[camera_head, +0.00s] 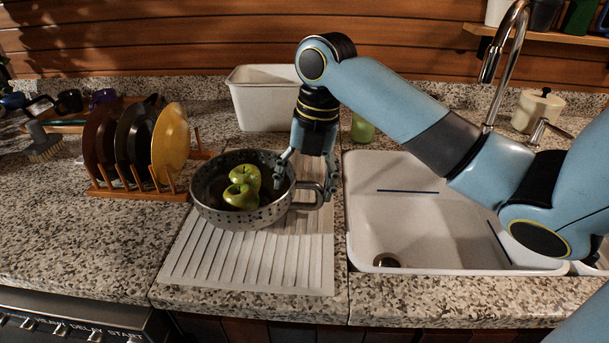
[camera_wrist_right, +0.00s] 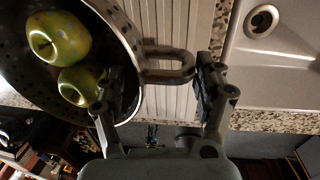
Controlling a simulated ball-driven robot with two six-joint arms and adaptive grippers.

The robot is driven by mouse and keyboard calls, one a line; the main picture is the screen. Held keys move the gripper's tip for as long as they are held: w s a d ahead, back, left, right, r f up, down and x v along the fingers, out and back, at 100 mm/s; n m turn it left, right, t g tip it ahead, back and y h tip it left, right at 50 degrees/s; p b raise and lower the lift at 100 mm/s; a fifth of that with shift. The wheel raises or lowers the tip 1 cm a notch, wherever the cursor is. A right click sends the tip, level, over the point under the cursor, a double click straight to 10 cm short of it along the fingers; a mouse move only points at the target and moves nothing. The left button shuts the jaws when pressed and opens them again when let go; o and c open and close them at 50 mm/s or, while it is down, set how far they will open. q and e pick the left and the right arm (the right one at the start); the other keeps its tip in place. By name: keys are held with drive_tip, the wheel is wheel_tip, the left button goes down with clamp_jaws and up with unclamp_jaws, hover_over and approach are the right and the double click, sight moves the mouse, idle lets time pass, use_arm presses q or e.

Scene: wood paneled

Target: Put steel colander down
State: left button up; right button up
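The steel colander (camera_head: 240,215) sits upright on the white ridged drainboard (camera_head: 250,262), left of the sink. Two green apples (camera_head: 241,196) lie in it, and its loop handle (camera_head: 308,196) points right. My right gripper (camera_head: 306,180) points down over the handle side with its fingers spread apart. In the right wrist view the colander (camera_wrist_right: 128,35) is at upper left, with the handle (camera_wrist_right: 168,72) between the open fingers of the gripper (camera_wrist_right: 160,85). The left finger overlaps the colander's wall; whether either finger touches is unclear. My left gripper is out of view.
A wooden rack (camera_head: 140,189) with several plates stands left of the colander. A white bin (camera_head: 262,105) stands behind it, with a green object (camera_head: 362,130) beside the bin. The white sink (camera_head: 410,215) is to the right, under the faucet (camera_head: 500,60). Counter at front left is clear.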

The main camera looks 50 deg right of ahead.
drive_tip(key=shift+o, duration=0.5)
drive_tip(key=shift+r, duration=0.1)
drive_tip(key=r, duration=0.6)
drive_tip(key=d+r, duration=0.1)
drive_tip(key=r, duration=0.1)
drive_tip(key=shift+s+r, duration=0.4)
drive_tip(key=r, duration=0.2)
drive_tip(key=r+p, duration=0.1)
drive_tip(key=shift+s+r, duration=0.1)
drive_tip(key=shift+s, duration=0.15)
